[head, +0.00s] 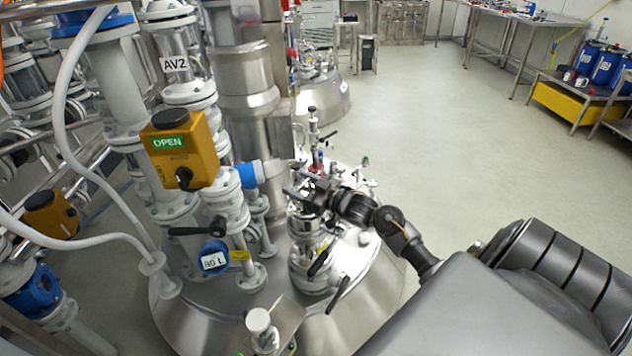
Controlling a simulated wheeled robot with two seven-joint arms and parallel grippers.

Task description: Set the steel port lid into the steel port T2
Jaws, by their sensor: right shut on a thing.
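My right gripper (308,192) reaches in from the right over the shiny steel vessel top and is shut on a small steel part. I take this part to be the steel port lid; it is small and mostly hidden by the fingers. Just below the gripper stands a round steel port (308,275) with black-handled clamps around it. I take it to be port T2, but I can read no label. I cannot tell whether the lid touches the port. My left gripper is not in view.
Close left stand a yellow valve actuator (180,148) marked OPEN, pipes and a black-handled valve (212,228). Small fittings (318,150) rise behind the gripper. A steel stub with a white cap (260,322) is in front. The floor (430,110) beyond is clear.

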